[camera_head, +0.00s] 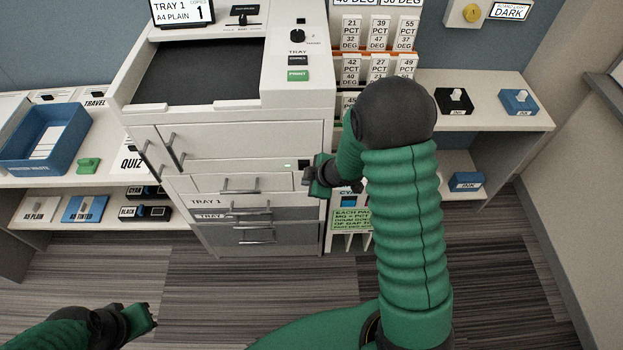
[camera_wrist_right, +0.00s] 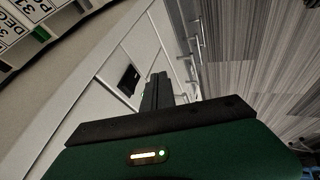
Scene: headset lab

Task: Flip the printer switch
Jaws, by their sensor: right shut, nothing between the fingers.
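The printer (camera_head: 230,138) is a large white machine with a dark recess on top and drawers below. The switch also shows in the right wrist view (camera_wrist_right: 129,79). My right gripper (camera_head: 308,178) is shut and empty just below the switch; whether it touches the printer is unclear. Its fingers (camera_wrist_right: 157,90) point toward the printer's front in the wrist view. My left gripper (camera_head: 146,314) is low at the left, away from everything; its opening is unclear.
A blue bin (camera_head: 42,140) and a green block (camera_head: 88,165) stand on the left counter. Labelled card racks (camera_head: 380,40) and a white shelf (camera_head: 490,105) with ink boxes lie to the right. Drawer handles stick out below the switch. The striped floor in front is clear.

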